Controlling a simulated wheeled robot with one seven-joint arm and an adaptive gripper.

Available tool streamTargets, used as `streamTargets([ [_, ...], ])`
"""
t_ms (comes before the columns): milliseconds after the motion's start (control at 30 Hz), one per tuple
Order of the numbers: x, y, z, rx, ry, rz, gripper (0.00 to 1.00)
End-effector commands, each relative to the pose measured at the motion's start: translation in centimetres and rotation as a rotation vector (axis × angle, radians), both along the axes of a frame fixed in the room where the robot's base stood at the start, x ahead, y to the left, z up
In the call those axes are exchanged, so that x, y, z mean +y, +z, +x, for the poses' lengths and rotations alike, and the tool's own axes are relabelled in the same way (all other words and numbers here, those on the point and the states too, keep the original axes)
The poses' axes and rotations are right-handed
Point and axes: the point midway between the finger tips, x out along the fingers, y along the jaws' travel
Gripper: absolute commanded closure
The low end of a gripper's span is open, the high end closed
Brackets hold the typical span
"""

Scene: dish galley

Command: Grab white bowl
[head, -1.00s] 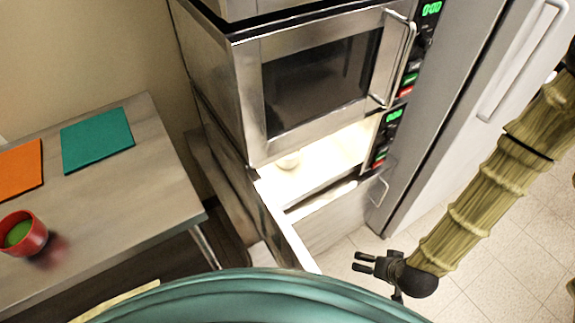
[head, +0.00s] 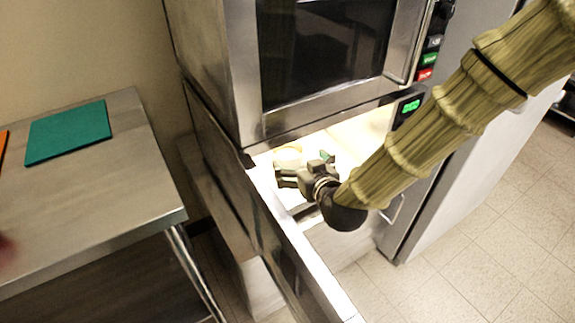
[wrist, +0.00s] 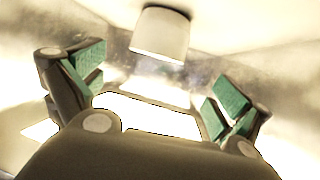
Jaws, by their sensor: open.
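A small white bowl or cup (head: 288,157) stands inside the lit lower microwave, near its left side. In the wrist view a white, rounded vessel (wrist: 160,34) shows ahead, centred between the fingers and beyond their tips. My gripper (head: 302,170) is at the opening of the lower microwave, just in front of the white vessel and a little to its right. In the wrist view my gripper (wrist: 157,88) is open, with green pads on both fingers and nothing between them. The vessel's inside is hidden.
The lower microwave's open door (head: 285,235) stands out on the left of my arm. An upper microwave (head: 325,55) is shut above. A table (head: 90,190) with a green mat (head: 68,131) is at left. Tiled floor (head: 480,240) is clear at right.

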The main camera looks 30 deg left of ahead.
Motion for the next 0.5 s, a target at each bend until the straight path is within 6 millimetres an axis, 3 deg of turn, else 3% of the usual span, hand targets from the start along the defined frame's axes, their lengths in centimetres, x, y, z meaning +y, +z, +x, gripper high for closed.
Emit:
streamTargets([
  [300, 2.9, -1.3, 2.6, -0.001, 0.000, 0.001, 0.00],
  [500, 3.8, -1.7, 3.4, -0.001, 0.000, 0.001, 0.00],
])
